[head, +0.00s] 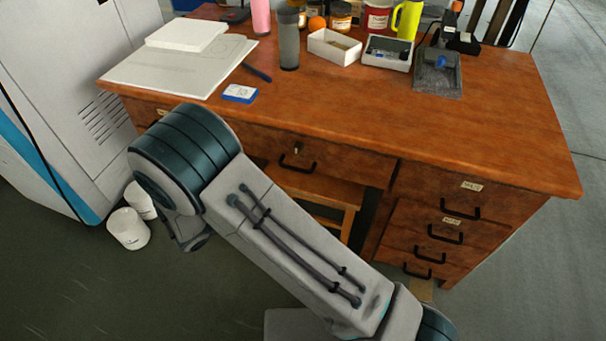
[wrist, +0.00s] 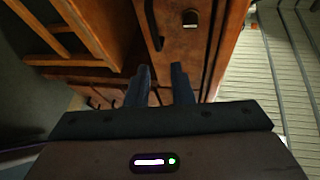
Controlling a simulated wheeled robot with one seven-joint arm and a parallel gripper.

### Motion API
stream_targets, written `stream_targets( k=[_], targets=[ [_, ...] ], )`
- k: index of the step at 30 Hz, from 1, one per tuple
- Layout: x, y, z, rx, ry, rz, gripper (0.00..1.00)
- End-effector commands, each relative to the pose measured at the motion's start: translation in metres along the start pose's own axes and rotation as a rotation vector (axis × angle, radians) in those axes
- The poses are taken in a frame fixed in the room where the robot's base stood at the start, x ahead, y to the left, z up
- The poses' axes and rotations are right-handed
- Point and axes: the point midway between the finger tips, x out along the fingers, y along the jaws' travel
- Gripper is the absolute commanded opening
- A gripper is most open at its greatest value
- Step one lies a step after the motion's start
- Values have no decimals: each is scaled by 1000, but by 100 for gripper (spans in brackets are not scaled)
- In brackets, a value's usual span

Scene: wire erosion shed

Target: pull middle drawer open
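The brown wooden desk's middle drawer (head: 330,165) is the wide one under the top, with a black bar handle (head: 298,166) and a small lock above it. Its front looks flush with the desk. In the wrist view a drawer front with a dark upright handle (wrist: 152,24) and a lock (wrist: 190,18) stands beyond my fingers. My gripper (wrist: 161,70) is open, its two dark fingers apart with nothing seen between them. The handle appears ahead of the fingertips, near the left finger's line; no contact shows. In the head view my arm hides the gripper.
A right-hand stack of drawers (head: 430,238) has several black handles. A stool (head: 330,195) stands under the desk. White containers (head: 128,229) sit on the floor beside a pale machine cabinet (head: 75,80). Tins, trays and a drawing board (head: 150,78) cover the desktop's back and left.

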Motion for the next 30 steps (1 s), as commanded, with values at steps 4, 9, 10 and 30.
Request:
stream_targets(
  k=[4, 9, 10, 30],
  targets=[
    [-6, 15, 8, -82, -45, -33, 20],
    [11, 14, 9, -87, -46, -35, 20],
    [16, 14, 9, -87, -45, -35, 20],
    [128, 10, 15, -83, -46, -32, 20]
  ],
)
